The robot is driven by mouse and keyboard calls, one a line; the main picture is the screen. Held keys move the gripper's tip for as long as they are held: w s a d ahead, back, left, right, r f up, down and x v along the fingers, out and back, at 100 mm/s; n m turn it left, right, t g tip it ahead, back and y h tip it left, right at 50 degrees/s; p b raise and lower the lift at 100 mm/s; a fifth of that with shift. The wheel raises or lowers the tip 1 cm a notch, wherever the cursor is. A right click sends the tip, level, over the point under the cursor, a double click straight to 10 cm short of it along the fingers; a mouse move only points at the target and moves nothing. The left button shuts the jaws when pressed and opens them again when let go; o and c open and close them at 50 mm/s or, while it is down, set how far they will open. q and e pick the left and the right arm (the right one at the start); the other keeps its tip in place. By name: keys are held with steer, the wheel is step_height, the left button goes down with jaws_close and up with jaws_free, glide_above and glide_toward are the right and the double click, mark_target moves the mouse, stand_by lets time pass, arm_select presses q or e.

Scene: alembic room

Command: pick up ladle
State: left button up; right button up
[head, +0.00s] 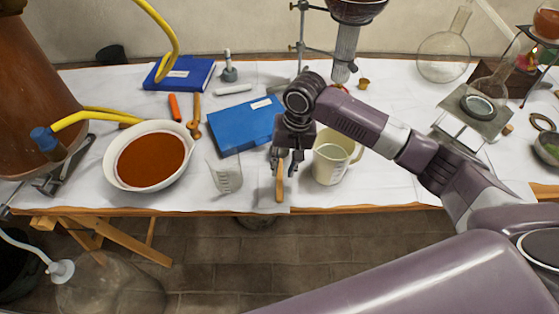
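My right gripper (285,166) points down over the front of the table. Its two fingers are apart, with a thin wooden handle (280,188) showing between and just below them. The handle runs toward the table's front edge; the rest of this tool is hidden under the gripper, so I cannot tell for certain that it is the ladle. I cannot tell whether the fingers touch it. Another small wooden tool (196,117) lies farther back at the left. My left gripper is not in view.
A beaker (226,175) stands left of the gripper and a cream jug (331,163) close on its right. Blue books (243,126) lie behind. A white bowl of red-brown contents (116,173) stands at left. The table's front edge (240,210) is close.

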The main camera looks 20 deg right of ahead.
mark_target(280, 181)
steer(key=f, duration=0.4)
steer(key=f+p, duration=0.1)
steer(key=f, duration=0.1)
steer(key=shift+w+a+f, duration=0.2)
steer(key=shift+w+a, duration=0.1)
steer(key=shift+a, duration=0.05)
steer(key=shift+c, duration=0.4)
jaws_close()
